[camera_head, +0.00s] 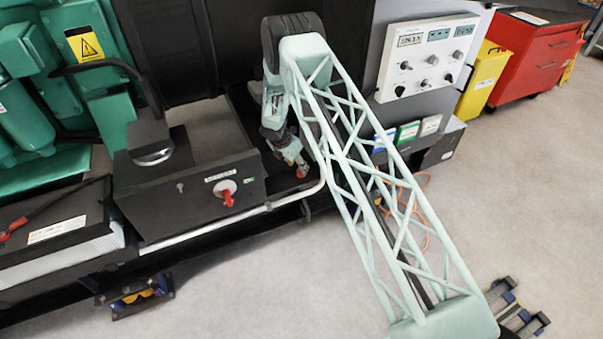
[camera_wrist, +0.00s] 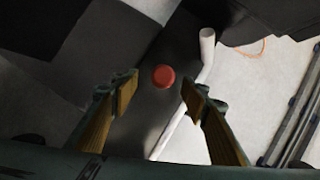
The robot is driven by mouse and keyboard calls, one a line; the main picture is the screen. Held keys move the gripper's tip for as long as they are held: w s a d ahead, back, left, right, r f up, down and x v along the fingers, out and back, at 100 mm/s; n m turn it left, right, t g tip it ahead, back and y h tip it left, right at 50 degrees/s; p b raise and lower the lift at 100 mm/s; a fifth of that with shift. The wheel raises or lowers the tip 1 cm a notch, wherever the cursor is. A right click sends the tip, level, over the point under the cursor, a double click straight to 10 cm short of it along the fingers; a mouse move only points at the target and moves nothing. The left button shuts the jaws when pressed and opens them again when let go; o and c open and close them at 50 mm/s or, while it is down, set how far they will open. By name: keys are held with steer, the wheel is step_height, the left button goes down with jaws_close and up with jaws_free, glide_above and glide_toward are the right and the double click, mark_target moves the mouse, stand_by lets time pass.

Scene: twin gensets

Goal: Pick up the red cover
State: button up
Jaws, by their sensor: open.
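The red cover (camera_wrist: 163,77) shows in the wrist view as a small round red cap on a dark surface, beside a white pipe. My gripper (camera_wrist: 158,92) is open, with its two fingers apart on the left and right of the picture. The cover shows in the gap between the fingers, apart from both. In the head view my gripper (camera_head: 299,168) points down over the dark base, right of the black switch box. A bit of red shows at its tip there, and I cannot tell whether it is the cover.
The black box (camera_head: 190,197) with a red switch handle (camera_head: 228,198) stands left of my gripper. A white pipe (camera_head: 232,221) runs along the base edge. A control panel (camera_head: 425,58) stands at the right. Grey floor is open in front.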

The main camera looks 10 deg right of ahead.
steer(key=shift+d+f+b, duration=0.15)
steer(key=shift+d+f, duration=0.15)
steer(key=shift+f, duration=0.4)
steer(key=shift+d+f+b, duration=0.15)
steer(key=shift+d+f, duration=0.15)
steer(key=shift+f, duration=0.4)
steer(key=shift+x, duration=1.1)
steer(key=shift+w, duration=0.1)
steer(key=c, duration=0.8)
